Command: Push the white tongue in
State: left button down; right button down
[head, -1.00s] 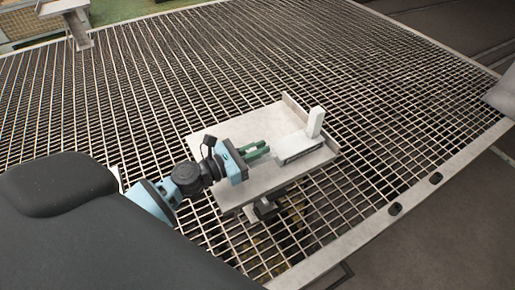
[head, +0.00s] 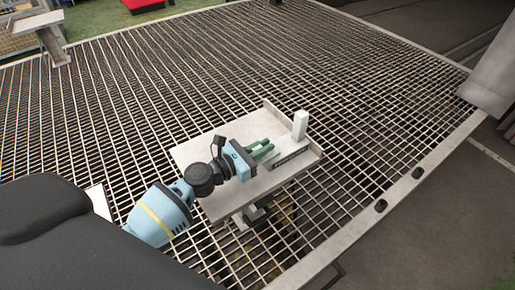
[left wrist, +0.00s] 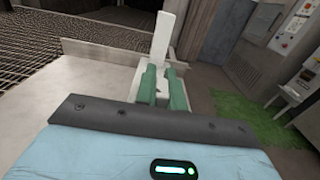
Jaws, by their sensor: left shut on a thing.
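A white fixture with an upright white post (head: 300,125) stands on a pale metal tray-like table (head: 222,205), near its raised far edge. My left gripper (head: 266,150) reaches in from the left, low over the table, with its green fingers pointing at the post. In the left wrist view the fingers (left wrist: 163,90) are shut on a small white piece, which looks like the white tongue (left wrist: 162,80). The post rises just beyond the fingertips. In the head view the fingers hide the tongue. My right gripper is not in view.
The table stands on a wide metal grating (head: 190,75), largely clear around it. A grey stand (head: 50,40) is at the far left.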

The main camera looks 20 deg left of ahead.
pick_arm(q)
jog(key=c, duration=1.5)
grip_release()
jog(key=shift+s, duration=0.1)
jog(key=v, duration=0.6)
jog(key=shift+s+a+f, duration=0.1)
jog(key=shift+s, duration=0.1)
jog(key=shift+s+a+b, duration=0.3)
jog(key=shift+s+a, duration=0.05)
jog(key=shift+s, duration=0.15)
